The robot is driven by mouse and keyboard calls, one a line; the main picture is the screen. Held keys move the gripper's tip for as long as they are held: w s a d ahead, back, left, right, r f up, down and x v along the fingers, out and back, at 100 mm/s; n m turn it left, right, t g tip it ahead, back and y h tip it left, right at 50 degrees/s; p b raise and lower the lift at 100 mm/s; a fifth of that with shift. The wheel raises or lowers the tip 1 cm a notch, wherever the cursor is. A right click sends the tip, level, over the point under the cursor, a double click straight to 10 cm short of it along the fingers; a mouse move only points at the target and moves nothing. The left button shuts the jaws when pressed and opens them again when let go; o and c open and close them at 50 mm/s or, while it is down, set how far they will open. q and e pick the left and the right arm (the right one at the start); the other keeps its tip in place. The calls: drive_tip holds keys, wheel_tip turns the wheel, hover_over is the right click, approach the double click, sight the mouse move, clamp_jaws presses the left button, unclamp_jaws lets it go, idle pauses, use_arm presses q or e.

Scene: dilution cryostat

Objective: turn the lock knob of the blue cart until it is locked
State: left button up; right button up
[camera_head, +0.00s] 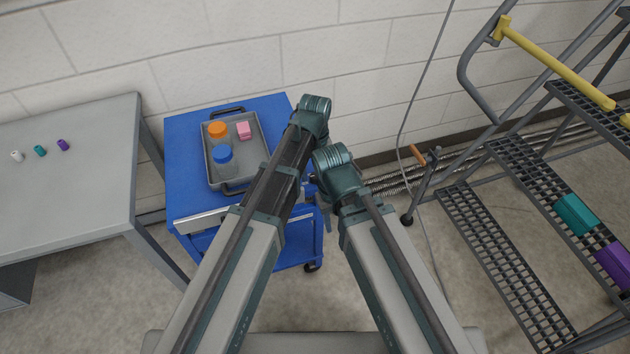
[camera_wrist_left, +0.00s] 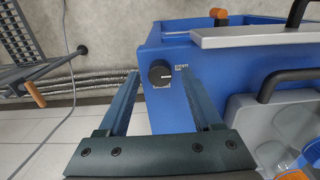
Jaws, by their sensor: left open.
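The blue cart (camera_head: 187,134) stands against the wall, partly hidden behind my arms in the head view. Its lock knob (camera_wrist_left: 159,74) is a round black knob with a pale mark, on the blue side panel (camera_wrist_left: 228,78) in the left wrist view. A small label (camera_wrist_left: 180,67) sits beside it. My left gripper (camera_wrist_left: 158,83) is open, with one finger on each side of the knob. I cannot tell whether a finger touches it. The knob is not visible in the head view. My right forearm shows there, but I cannot make out its gripper.
A grey tray (camera_head: 213,175) on the cart holds orange-topped and blue-topped containers and a pink block. A grey table (camera_head: 82,190) stands at left. Ribbed hoses (camera_head: 390,183) run along the wall.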

use_arm(q)
drive_tip(key=shift+f, duration=0.5)
drive_tip(key=shift+c, duration=0.3)
clamp_jaws()
